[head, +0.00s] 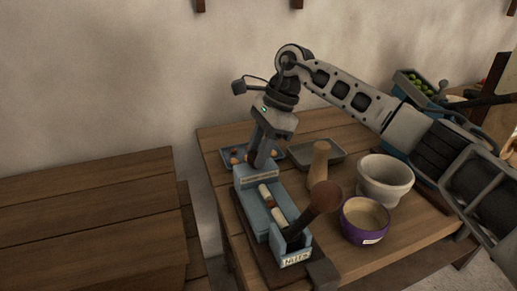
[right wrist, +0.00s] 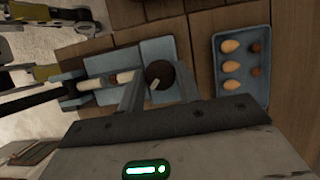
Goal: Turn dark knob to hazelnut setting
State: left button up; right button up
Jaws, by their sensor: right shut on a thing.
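The dark knob (right wrist: 160,74) is round, with a pale pointer line, on the top of the blue machine (right wrist: 160,50). In the right wrist view the line points toward the lower left. My right gripper (right wrist: 159,88) has its fingers on both sides of the knob and is shut on it. In the head view the right gripper (head: 258,160) reaches down to the back end of the blue machine (head: 250,208) and hides the knob. A small plate on the machine is too small to read, so the hazelnut mark cannot be made out. My left gripper is not in view.
A dark ball-ended lever (head: 326,195) rises at the machine's front, above a box marked NUTS (head: 295,258). A blue tray (head: 231,155) with several nuts lies behind. A wooden pestle-like piece (head: 318,170), grey mortar (head: 385,180) and purple bowl (head: 364,222) stand to the right.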

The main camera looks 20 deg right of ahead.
jog(key=o, duration=1)
jog(key=v, duration=1.6)
jog(key=shift+p, duration=0.35)
jog(key=shift+a, duration=0.1)
